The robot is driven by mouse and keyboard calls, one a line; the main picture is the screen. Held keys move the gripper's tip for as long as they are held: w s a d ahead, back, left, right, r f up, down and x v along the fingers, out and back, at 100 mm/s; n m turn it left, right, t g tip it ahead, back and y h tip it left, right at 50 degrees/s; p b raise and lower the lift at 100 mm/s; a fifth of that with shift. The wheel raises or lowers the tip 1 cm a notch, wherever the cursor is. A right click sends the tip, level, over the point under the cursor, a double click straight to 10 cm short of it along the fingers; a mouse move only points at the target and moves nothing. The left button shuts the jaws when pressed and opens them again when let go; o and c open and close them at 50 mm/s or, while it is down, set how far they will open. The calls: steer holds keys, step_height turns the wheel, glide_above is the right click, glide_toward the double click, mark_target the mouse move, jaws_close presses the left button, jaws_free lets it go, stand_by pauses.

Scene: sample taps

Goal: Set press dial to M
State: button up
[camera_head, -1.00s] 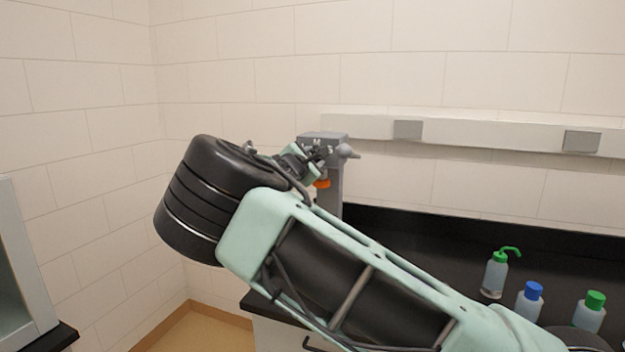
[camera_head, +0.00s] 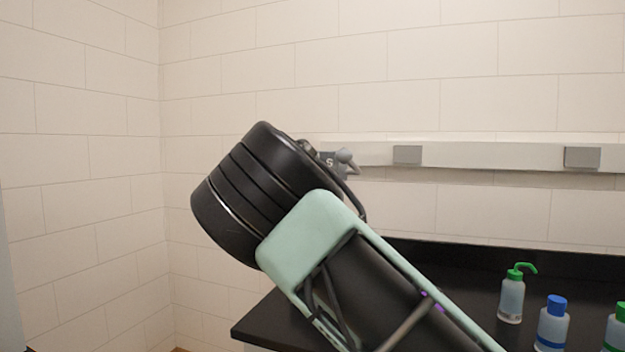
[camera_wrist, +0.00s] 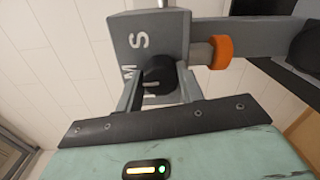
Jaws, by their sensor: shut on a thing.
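The press (camera_wrist: 180,30) is a grey box with an S and an M on its face in the wrist view. Its black dial (camera_wrist: 158,72) sits beside these letters. A pale mark shows low on the dial, but I cannot tell which letter it points to. My gripper (camera_wrist: 162,80) is shut on the dial, with one finger on each side. In the head view my arm hides the dial and gripper; only a corner of the press (camera_head: 329,164) with the S shows past it.
An orange ring (camera_wrist: 220,52) sits on the press beside the dial. A black counter (camera_head: 450,270) holds a green-topped wash bottle (camera_head: 511,298) and a blue-capped bottle (camera_head: 552,325) at the right. A pale rail (camera_head: 480,156) runs along the tiled wall.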

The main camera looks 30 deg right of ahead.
steer(key=shift+f, duration=0.1)
stand_by(0.3)
steer(key=o, duration=1)
steer(key=b+v, duration=0.4)
steer(key=v, duration=1.3)
steer(key=shift+s+a, duration=0.15)
steer(key=shift+a, duration=0.05)
